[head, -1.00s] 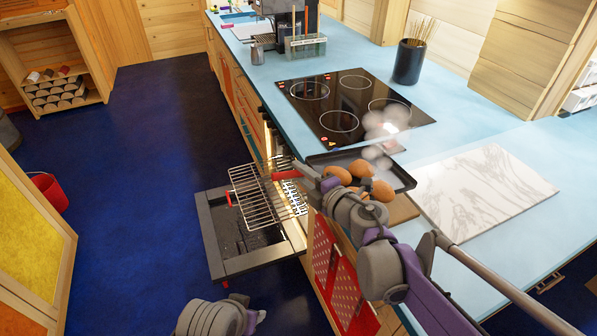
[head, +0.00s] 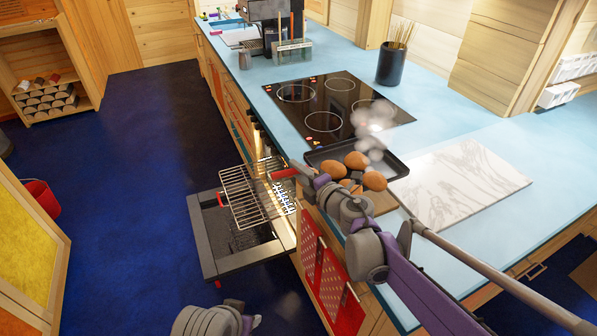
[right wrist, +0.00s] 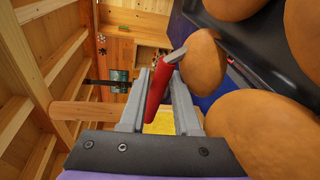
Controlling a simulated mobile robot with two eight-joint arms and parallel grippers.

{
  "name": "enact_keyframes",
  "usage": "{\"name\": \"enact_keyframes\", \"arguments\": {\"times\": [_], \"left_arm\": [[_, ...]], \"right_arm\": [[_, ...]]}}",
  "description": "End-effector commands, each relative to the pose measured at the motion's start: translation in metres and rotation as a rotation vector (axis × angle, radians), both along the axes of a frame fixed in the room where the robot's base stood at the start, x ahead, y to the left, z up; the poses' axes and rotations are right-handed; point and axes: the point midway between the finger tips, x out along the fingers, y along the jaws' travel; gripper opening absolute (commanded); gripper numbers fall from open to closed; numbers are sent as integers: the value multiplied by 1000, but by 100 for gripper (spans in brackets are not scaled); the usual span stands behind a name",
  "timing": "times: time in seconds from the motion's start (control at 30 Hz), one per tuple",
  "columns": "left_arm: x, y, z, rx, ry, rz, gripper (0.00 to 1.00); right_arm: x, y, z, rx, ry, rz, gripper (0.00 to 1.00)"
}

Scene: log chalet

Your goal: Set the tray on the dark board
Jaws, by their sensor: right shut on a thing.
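A dark tray (head: 392,160) with several brown round foods (head: 374,181) on it is at the counter's front edge, behind my right arm. My right gripper (head: 301,172) is at the tray's left side, shut on a red handle (right wrist: 159,88) that shows between its fingers in the right wrist view. A brown board (head: 385,202) shows partly below the tray, mostly hidden by the tray and my arm. I cannot tell whether the tray touches it. My left arm shows only as a grey link at the bottom; its fingers are not seen.
A white marble slab (head: 465,182) lies right of the tray. A black hob (head: 338,112) is behind it, with pale steam between. The oven door (head: 240,262) hangs open with a wire rack (head: 255,197) pulled out. The counter at right is clear.

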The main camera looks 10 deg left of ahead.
Motion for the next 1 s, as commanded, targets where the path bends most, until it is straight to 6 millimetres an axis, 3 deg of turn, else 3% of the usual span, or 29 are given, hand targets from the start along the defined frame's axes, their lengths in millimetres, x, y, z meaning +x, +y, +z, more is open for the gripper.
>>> {"name": "enact_keyframes", "arguments": {"times": [0.27,0.8,1.0], "left_arm": [[-5,0,-16,0,9,0,50],[-15,0,-66,0,29,0,50],[-15,0,-71,0,30,0,50]], "right_arm": [[-1,0,-17,-5,-4,-1,0],[0,0,-76,-6,-5,-1,0],[0,0,-83,-6,-6,-1,0]]}}
